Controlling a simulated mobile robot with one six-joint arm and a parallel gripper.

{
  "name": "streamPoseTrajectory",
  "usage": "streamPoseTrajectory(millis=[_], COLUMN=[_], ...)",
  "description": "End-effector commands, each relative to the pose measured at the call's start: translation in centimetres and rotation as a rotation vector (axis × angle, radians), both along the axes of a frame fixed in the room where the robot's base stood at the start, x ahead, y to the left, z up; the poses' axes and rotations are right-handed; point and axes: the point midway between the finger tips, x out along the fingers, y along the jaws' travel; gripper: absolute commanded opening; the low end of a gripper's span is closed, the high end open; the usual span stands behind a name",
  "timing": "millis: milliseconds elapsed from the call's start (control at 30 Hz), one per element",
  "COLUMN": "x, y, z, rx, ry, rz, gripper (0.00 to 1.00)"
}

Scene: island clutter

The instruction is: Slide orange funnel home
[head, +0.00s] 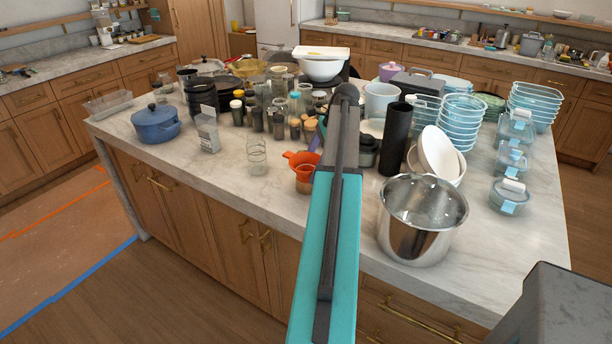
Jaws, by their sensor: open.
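The orange funnel (303,158) is near the front edge of the marble island, just left of my raised arm. Its wide rim faces up, and a small tab sticks out to its left. A small orange-brown cup-like shape (304,182) shows directly below it; I cannot tell whether this is a separate cup or part of the funnel. My arm crosses the middle of the view and hides what lies behind it. My gripper cannot be made out in this view.
A clear glass (257,158) stands left of the funnel, with a grey carton (208,130) and blue pot (156,124) farther left. Several jars crowd behind. A steel bowl (420,235) and black cylinder (396,140) stand right of my arm. The front-left countertop (215,175) is clear.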

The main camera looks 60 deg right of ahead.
Motion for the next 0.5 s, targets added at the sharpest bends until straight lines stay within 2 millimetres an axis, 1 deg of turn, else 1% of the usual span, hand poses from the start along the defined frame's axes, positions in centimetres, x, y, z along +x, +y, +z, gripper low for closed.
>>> streamPoseTrajectory(millis=[333,500], x=[0.09,0.4], y=[0.05,0.25], z=[-0.1,-0.81], rx=[0.0,0.001], ry=[0.0,0.001], rz=[0.001,0.002], gripper=[0.9,0.9])
